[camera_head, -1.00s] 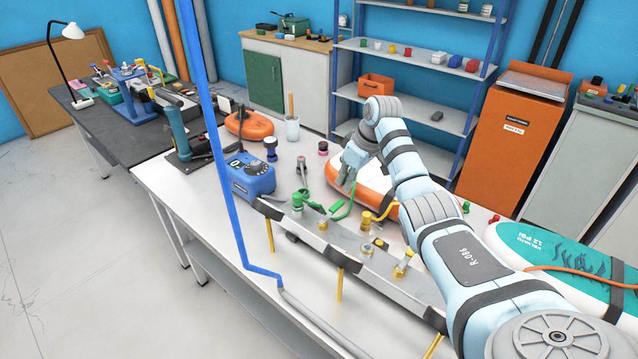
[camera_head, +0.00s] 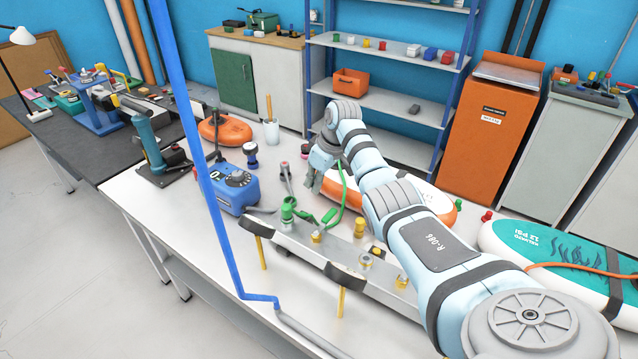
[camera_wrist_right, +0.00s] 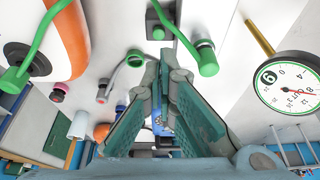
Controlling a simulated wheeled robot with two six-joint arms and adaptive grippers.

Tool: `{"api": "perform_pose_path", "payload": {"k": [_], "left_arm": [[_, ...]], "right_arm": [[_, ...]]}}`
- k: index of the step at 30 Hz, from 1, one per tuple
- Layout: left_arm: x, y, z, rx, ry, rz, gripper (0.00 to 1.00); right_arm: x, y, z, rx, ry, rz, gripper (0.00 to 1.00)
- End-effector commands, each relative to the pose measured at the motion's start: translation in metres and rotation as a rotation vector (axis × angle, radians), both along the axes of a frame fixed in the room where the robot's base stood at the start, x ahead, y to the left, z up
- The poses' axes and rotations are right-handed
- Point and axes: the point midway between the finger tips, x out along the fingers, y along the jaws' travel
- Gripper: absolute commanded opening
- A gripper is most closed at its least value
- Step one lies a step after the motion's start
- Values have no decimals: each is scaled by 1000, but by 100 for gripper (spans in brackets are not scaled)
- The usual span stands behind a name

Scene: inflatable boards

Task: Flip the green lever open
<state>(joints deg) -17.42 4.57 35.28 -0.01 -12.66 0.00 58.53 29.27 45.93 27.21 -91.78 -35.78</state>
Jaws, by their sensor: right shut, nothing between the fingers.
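The green lever (camera_head: 300,215) sits on the green-capped valve (camera_head: 288,205) at the far end of the grey manifold rail. In the right wrist view the green lever (camera_wrist_right: 176,27) runs up and left from its round green cap (camera_wrist_right: 206,60). My right gripper (camera_head: 311,187) is above the table just beyond the rail, close to the lever. In the right wrist view its fingers (camera_wrist_right: 164,76) are together, with nothing between them. The lever lies beside the fingertips, and I see no clear contact. My left gripper is not in view.
A blue pump box (camera_head: 232,187) stands left of the rail. Yellow valves (camera_head: 360,228) line the rail. A green hose (camera_head: 342,195) loops beside my gripper from the orange-and-white board (camera_head: 427,192). A gauge (camera_wrist_right: 290,82) shows in the wrist view.

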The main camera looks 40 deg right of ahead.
Motion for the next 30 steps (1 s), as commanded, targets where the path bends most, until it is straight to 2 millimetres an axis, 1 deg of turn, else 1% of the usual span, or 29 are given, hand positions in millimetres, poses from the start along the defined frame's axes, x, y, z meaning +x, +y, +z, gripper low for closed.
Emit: {"api": "perform_pose_path", "payload": {"k": [1, 6, 9, 11, 12, 16, 18, 22, 30], "left_arm": [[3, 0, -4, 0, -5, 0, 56], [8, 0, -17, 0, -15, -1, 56], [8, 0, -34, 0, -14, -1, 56], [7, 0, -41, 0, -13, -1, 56], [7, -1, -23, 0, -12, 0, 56], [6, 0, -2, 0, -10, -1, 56], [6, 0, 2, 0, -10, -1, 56], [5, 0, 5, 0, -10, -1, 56], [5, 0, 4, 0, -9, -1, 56]], "right_arm": [[2, 1, -12, 2, 3, 0, 0], [12, 3, -45, 2, 2, -3, 0], [18, 5, -64, 1, -1, -3, 0], [21, 6, -73, 2, 0, -2, 0], [14, 1, -64, -5, 1, -5, 0], [-2, -3, -59, -6, 0, -2, 0], [-9, -6, -60, -5, -1, -3, 0], [-17, -7, -62, -4, 0, -2, 0], [-19, -7, -64, -2, -1, -2, 0]]}}
